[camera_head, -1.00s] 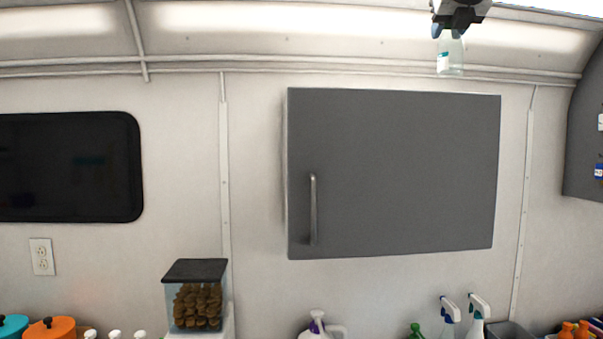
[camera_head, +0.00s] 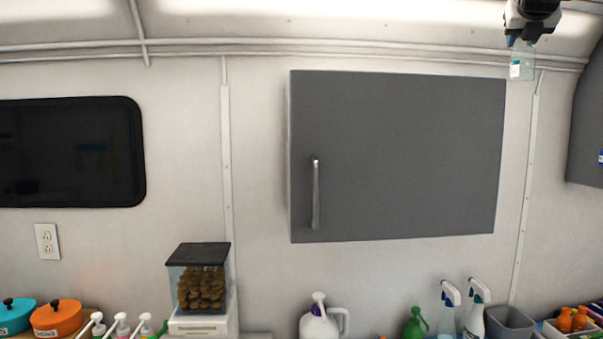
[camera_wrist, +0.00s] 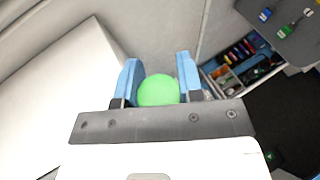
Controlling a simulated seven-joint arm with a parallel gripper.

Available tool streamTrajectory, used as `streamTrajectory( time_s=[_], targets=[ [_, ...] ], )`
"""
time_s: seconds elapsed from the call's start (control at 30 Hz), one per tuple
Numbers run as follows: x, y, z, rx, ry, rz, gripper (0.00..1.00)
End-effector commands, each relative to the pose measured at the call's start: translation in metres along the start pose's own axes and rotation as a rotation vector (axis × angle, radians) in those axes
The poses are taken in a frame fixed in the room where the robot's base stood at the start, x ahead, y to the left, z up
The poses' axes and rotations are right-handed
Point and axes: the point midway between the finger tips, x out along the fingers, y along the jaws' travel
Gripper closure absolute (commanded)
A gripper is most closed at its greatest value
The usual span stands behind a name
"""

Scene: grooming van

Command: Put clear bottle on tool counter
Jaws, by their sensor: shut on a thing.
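The clear bottle (camera_head: 522,67) hangs below my gripper (camera_head: 524,42) at the top right of the head view, high up in front of the wall. It is see-through with a white and green label. In the wrist view, my gripper (camera_wrist: 159,85) has its two blue fingers on either side of a round green top (camera_wrist: 158,91), shut on the bottle. The rest of the bottle is hidden there. I cannot tell for sure which surface is the tool counter; a counter with an organiser (camera_wrist: 238,75) of small tools shows at the right of the wrist view.
A grey wall cabinet (camera_head: 400,155) is left of the bottle. Along the bottom stand a treat box (camera_head: 201,285), a white jug (camera_head: 319,320), spray bottles (camera_head: 474,310), a grey bin (camera_head: 510,321) and orange bottles (camera_head: 572,318). A dark pegboard (camera_wrist: 290,30) hangs at right.

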Motion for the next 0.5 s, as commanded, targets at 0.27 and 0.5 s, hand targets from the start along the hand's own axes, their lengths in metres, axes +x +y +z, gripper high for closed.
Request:
streamTrajectory(
  time_s=[0.27,0.5],
  targets=[
    [0.048,-0.028,-0.036,0.017,0.004,-0.040,1.00],
    [0.089,-0.050,-0.075,0.030,0.004,-0.071,1.00]
  ],
)
